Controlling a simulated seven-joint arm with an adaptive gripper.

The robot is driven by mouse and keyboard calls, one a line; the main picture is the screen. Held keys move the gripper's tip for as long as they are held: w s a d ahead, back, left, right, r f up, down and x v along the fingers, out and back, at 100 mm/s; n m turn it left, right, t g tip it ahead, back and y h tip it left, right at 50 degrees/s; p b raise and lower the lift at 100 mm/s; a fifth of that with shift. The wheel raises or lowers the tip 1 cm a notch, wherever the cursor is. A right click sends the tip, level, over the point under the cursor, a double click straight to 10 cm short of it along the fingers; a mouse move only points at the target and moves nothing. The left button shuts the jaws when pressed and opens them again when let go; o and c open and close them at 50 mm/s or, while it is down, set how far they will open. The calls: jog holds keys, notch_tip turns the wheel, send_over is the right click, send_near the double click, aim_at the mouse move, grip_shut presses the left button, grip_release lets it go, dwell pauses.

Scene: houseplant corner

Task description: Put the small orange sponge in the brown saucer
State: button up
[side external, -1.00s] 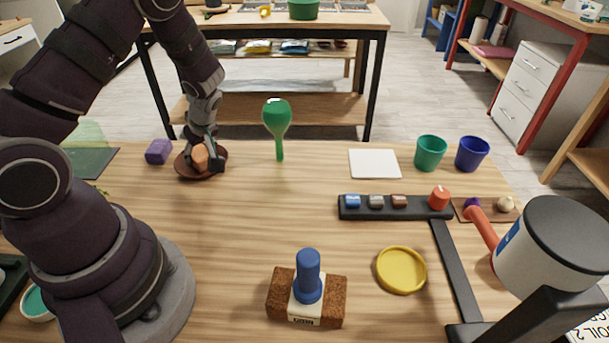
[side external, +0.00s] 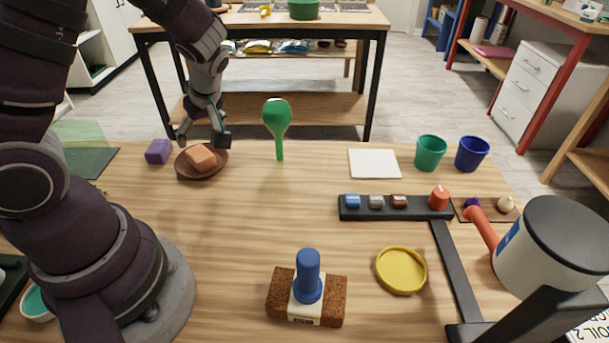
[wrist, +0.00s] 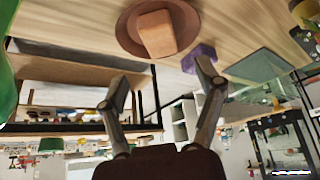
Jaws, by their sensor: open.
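The small orange sponge (side external: 201,157) rests in the brown saucer (side external: 184,171) at the back left of the table. In the wrist view the sponge (wrist: 157,34) lies inside the rim of the saucer (wrist: 127,37). My gripper (side external: 202,140) is open and empty, just above and behind the saucer, apart from the sponge. In the wrist view its two fingers (wrist: 162,86) are spread wide with nothing between them.
A purple block (side external: 158,151) stands just left of the saucer. A green bulb-shaped tool (side external: 278,122) stands upright to the right. A white square (side external: 374,163), green cup (side external: 430,152) and blue cup (side external: 472,153) are farther right. The middle of the table is clear.

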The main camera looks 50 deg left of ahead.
jog(key=s+d+r+m+t+h, duration=0.2)
jog(key=d+r+m, duration=0.4)
jog(key=m, duration=0.3)
jog(key=s+d+r+m+t+h, duration=0.3)
jog(key=d+r+m, duration=0.3)
jog(key=d+m, duration=0.3)
jog(key=shift+s+r+t+h, duration=0.3)
jog(key=shift+r+h, duration=0.1)
jog(key=shift+h, duration=0.1)
